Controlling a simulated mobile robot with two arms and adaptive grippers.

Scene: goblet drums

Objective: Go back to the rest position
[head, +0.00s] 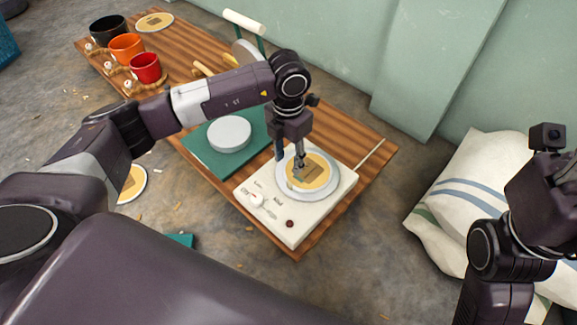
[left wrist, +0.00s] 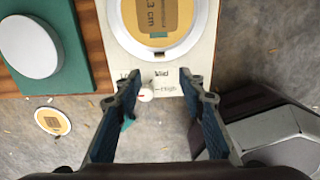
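My left gripper (head: 299,165) is over the white box (head: 292,232) with a round plate on the wooden table. In the left wrist view the same gripper (left wrist: 158,84) has its two fingers wide apart with nothing between them. A yellow disc (head: 318,165) with a brown label lies on the box's round plate; it also shows in the left wrist view (left wrist: 140,32). A white knob (left wrist: 145,95) on the box shows between the fingers. My right arm is at the right edge, and its fingertips are out of the picture.
A white round drum head (head: 230,134) lies on a green mat (head: 205,162). Red (head: 146,67), orange (head: 127,47) and black (head: 108,28) cups stand at the far left. Another labelled disc (head: 133,184) lies on the floor. Striped sacks (head: 470,185) lie at right.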

